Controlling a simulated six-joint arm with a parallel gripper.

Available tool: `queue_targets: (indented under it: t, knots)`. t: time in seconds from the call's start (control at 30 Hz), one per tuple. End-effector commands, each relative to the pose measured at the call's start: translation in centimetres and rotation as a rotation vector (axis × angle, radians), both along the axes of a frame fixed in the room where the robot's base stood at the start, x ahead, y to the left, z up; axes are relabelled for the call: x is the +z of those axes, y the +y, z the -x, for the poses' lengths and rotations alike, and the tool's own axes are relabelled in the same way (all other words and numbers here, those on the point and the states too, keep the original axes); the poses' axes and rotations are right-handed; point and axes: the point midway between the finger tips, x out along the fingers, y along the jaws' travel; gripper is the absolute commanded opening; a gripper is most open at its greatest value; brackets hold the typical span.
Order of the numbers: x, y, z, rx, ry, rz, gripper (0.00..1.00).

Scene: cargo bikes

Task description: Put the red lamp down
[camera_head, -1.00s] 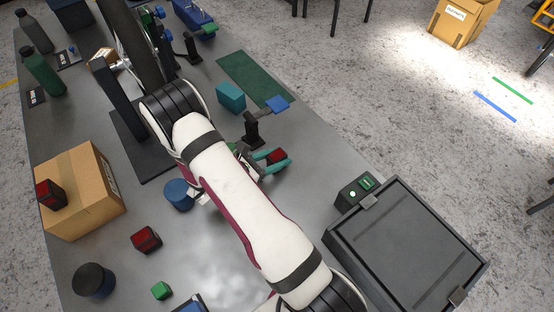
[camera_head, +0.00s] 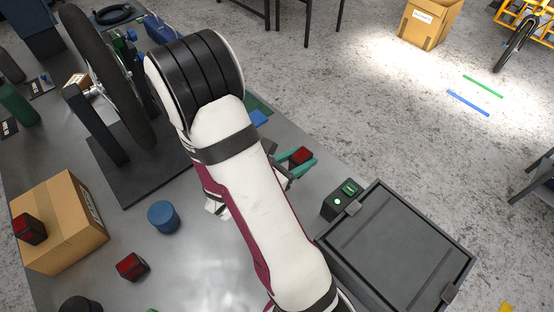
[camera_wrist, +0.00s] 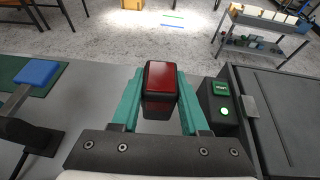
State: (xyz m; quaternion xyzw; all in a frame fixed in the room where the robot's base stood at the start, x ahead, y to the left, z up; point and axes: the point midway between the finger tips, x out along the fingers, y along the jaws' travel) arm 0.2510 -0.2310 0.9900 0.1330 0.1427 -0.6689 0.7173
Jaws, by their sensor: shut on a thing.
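My gripper (camera_wrist: 160,105) has teal fingers and is shut on a red lamp (camera_wrist: 160,82) with a dark housing. In the wrist view the lamp sits between the two fingers, near the right edge of the grey table. In the head view the held lamp (camera_head: 301,155) shows beyond my arm, and part of the gripper is hidden by the arm. A second red lamp (camera_head: 132,266) stands on the table at lower left. A third red lamp (camera_head: 30,229) is on or against the cardboard box (camera_head: 62,222); I cannot tell its exact contact.
A dark lidded case (camera_head: 395,245) and a small box with a lit green button (camera_head: 341,201) stand right of the gripper. A blue cylinder (camera_head: 164,217) is left of my arm. A wheel on a stand (camera_head: 110,80) rises at upper left.

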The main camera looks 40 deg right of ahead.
Motion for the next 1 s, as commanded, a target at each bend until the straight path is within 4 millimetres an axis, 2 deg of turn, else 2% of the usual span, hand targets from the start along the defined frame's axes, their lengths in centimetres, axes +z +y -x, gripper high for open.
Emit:
queue_targets:
  t: [0.17, 0.27, 0.37, 0.6, 0.7, 0.83, 1.0]
  knots:
    - [0.7, -0.6, 1.0, 0.0, 0.0, 0.0, 0.0]
    - [2.0, -0.6, 0.9, 0.001, -0.006, 0.001, 0.0]
    - [5.7, -0.6, 0.8, -0.001, -0.017, 0.003, 0.0]
    - [19.8, -0.6, 0.9, -0.003, -0.025, 0.0, 0.0]
    - [24.5, -0.6, 0.9, -0.002, -0.019, 0.0, 0.0]
    - [29.3, -0.6, 1.0, -0.002, -0.014, -0.002, 0.0]
    - [33.6, -0.6, 0.9, -0.002, -0.009, -0.001, 0.0]
